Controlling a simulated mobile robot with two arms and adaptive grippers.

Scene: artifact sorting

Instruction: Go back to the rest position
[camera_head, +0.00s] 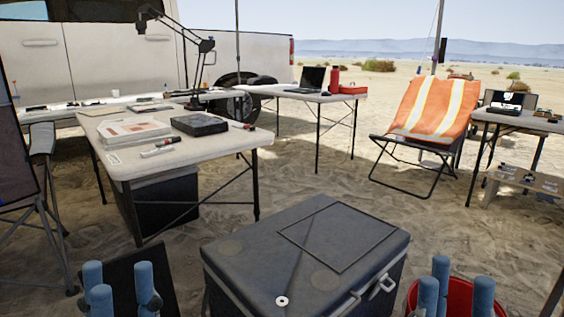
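My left gripper (124,289) shows at the bottom left with its blue fingers pointing up. The fingers are spread, with a gap between them and nothing seen held. My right gripper (458,290) shows at the bottom right, its blue fingers also upright and apart, with nothing seen held. The lower parts of both grippers are cut off by the picture's edge. A dark grey case (300,250) with a closed lid stands between them. A small pale ring-shaped disc (282,301) lies on its near edge.
A red bucket (457,297) is behind my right gripper. A white table (215,150) with papers (130,130), a black box (199,123) and a lamp stands ahead left. An orange striped chair (433,110) and further tables stand behind. Open sand lies between them.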

